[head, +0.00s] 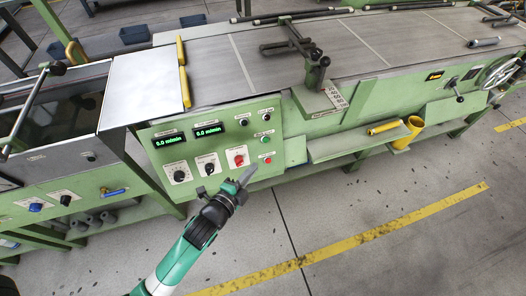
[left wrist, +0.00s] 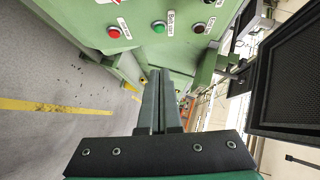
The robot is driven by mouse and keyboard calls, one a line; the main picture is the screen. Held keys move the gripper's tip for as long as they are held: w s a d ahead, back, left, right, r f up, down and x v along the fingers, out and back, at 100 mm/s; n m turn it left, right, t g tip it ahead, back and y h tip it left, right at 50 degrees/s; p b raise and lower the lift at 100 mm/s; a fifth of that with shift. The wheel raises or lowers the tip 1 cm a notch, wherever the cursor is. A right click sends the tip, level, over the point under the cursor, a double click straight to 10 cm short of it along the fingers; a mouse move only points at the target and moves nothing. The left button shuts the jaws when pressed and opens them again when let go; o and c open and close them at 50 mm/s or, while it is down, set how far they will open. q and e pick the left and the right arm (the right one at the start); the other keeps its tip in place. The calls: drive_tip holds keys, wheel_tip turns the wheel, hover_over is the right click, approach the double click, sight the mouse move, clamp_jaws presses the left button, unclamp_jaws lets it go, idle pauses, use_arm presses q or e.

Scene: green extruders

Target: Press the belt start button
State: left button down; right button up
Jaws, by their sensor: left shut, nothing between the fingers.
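The green belt start button (head: 265,140) is on the right part of the light green control panel (head: 215,172), with a label beside it. In the left wrist view the green button (left wrist: 159,27) is above my fingertips, apart from them. A red button (head: 267,160) is below the green one in the head view; in the left wrist view this red button (left wrist: 114,32) is to its left. My left gripper (head: 249,172) is shut and empty, in front of the panel below and left of the red button. It also shows in the left wrist view (left wrist: 156,76). My right gripper is not in view.
Two green-lit displays (head: 208,130), a black knob (head: 209,168) and a red switch (head: 239,160) are on the same panel. A grey conveyor belt (head: 225,62) runs above it. A shelf (head: 350,143) juts out to the right. The floor in front is clear.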

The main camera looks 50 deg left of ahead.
use_arm(q)
drive_tip(key=b, duration=0.5)
approach(266, 140)
drive_tip(key=w+d, duration=0.2)
drive_tip(key=w, duration=0.3)
drive_tip(key=a+f+b, duration=0.1)
drive_tip(key=w+a+b, duration=0.1)
drive_tip(key=a, duration=0.1)
drive_tip(key=shift+w+f, duration=0.1)
drive_tip(key=shift+f, duration=0.3)
drive_tip(key=shift+w, duration=0.1)
